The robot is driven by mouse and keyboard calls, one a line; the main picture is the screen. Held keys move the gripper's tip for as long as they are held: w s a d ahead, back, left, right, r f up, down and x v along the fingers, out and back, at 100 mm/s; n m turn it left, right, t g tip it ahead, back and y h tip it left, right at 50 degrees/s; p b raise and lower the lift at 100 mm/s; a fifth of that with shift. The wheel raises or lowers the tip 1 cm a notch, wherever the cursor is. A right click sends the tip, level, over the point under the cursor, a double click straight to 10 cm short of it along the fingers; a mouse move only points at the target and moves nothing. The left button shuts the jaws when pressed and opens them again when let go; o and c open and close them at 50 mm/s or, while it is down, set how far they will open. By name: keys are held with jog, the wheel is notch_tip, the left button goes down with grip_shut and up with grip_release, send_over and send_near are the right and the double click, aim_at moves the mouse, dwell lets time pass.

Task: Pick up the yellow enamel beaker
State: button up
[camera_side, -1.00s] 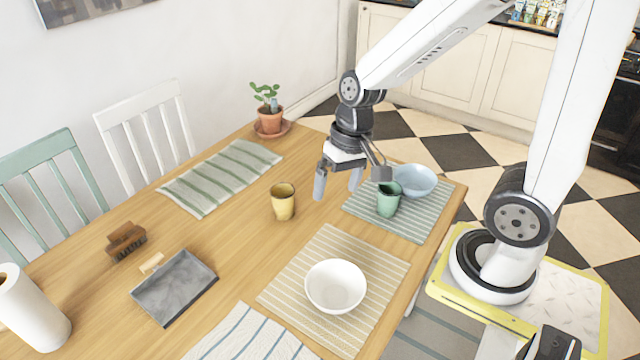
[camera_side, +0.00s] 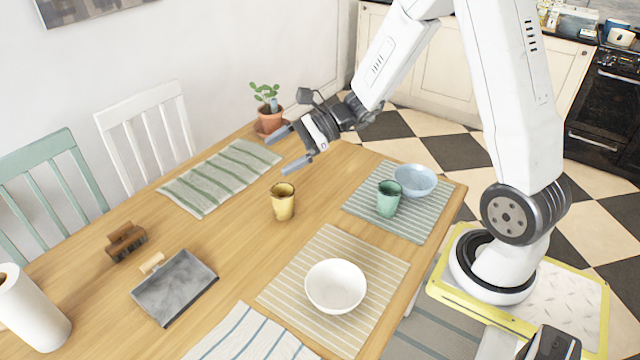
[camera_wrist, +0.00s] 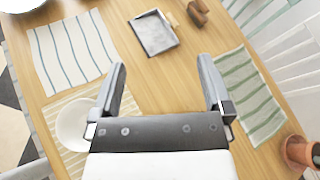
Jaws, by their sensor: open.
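The yellow enamel beaker (camera_side: 283,203) stands upright on the bare wood of the table, left of the green cup. My gripper (camera_side: 284,150) is open and empty, above the table and behind the beaker, with its fingers pointing left in the side view. The fingers are apart from the beaker. In the wrist view my gripper (camera_wrist: 163,76) also shows open with nothing between its fingers. The beaker does not show in the wrist view, where my gripper's body covers the lower middle.
A green cup (camera_side: 388,199) and a blue bowl (camera_side: 416,181) sit on a striped mat at right. A white bowl (camera_side: 336,286) is in front. A potted plant (camera_side: 268,118) stands close behind my gripper. A grey dustpan (camera_side: 176,288) lies at front left. Bare wood surrounds the beaker.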

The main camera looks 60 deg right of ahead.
jog(key=w+d+m+t+h, duration=0.1)
jog(key=w+d+m+t, duration=0.3)
jog(key=d+m+t, duration=0.15)
jog(key=m+t+h, duration=0.3)
jog(key=m+t, duration=0.1)
jog(key=m, duration=0.1)
send_over(293, 201)
jog(key=d+v, duration=0.1)
jog(key=v, duration=0.1)
jog(key=f, duration=2.7)
jog(key=shift+a+f, duration=0.15)
jog(key=shift+a, duration=0.25)
jog(key=shift+x, duration=2.45)
jog(key=shift+f, duration=0.1)
jog(key=c, duration=1)
